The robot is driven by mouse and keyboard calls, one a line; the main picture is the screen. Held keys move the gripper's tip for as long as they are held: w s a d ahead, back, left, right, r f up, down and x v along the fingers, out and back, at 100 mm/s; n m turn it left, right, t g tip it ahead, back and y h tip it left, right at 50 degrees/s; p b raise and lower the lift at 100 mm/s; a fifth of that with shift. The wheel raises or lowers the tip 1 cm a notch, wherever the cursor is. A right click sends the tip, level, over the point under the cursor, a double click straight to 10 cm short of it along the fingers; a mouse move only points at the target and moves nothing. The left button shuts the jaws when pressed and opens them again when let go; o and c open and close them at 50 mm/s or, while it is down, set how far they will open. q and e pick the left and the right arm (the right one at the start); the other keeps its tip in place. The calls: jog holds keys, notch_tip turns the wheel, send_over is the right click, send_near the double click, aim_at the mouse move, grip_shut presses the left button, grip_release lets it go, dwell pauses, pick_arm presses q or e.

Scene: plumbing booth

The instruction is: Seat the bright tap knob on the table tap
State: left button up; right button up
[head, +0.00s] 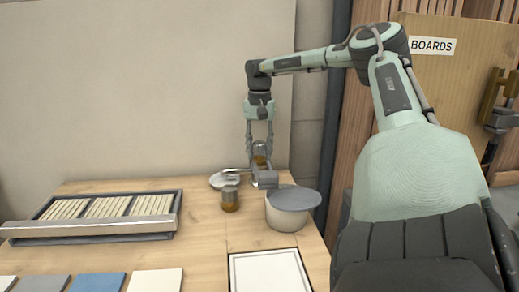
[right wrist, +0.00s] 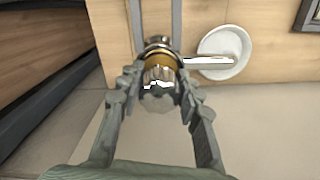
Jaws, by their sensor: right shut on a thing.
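The bright tap knob (head: 260,147) is clear and shiny. My right gripper (right wrist: 158,84) is shut on it, with a finger on each side. The knob also shows between the fingers in the right wrist view (right wrist: 159,76). Directly beneath it is the table tap (head: 265,178), with a brass-coloured collar (right wrist: 158,60) and a chrome spout (right wrist: 204,62). The knob lines up closely over the collar in the right wrist view. I cannot tell whether it is fully down on the tap. My left gripper is not in view.
A white saucer (head: 218,182) lies under the spout. A small amber and grey jar (head: 230,199) and a round pot with a grey lid (head: 292,199) stand close by. A slatted tray (head: 97,226) is at left. Bare tabletop lies between tray and jar.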

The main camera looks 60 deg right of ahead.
jog(key=o, duration=1.3)
notch_tip(320, 180, up, 12)
jog(key=shift+r, duration=0.1)
jog(key=shift+a+f, duration=0.1)
jog(key=shift+f, duration=0.1)
